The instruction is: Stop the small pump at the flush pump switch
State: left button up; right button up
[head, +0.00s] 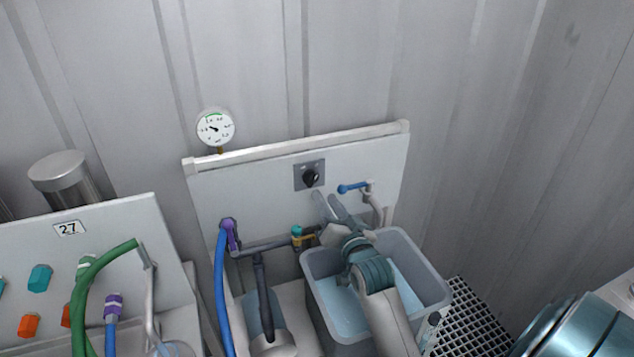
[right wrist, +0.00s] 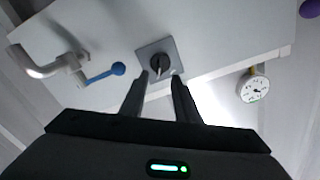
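The flush pump switch (head: 310,177) is a black rotary knob on a grey square plate, set in the upright white panel (head: 260,190). It also shows in the right wrist view (right wrist: 160,63), ahead of the fingertips. My right gripper (head: 325,200) is just in front of and below the switch. In the right wrist view its two dark fingers (right wrist: 157,92) are apart with nothing between them, one on each side below the knob. I cannot tell whether they touch the plate. The small pump is not clearly identifiable. My left gripper is not in view.
A blue-handled tap (head: 353,187) sits right of the switch. A grey tub of water (head: 433,290) stands below my right arm. A pressure gauge (head: 215,128) rises above the panel's left end. A blue hose (head: 220,290) and dark pipes lie at lower left.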

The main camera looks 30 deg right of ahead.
aim_at(314, 180)
jog(key=p+x, duration=0.1)
jog(key=x, duration=0.6)
jog(key=shift+w, duration=0.1)
grip_shut()
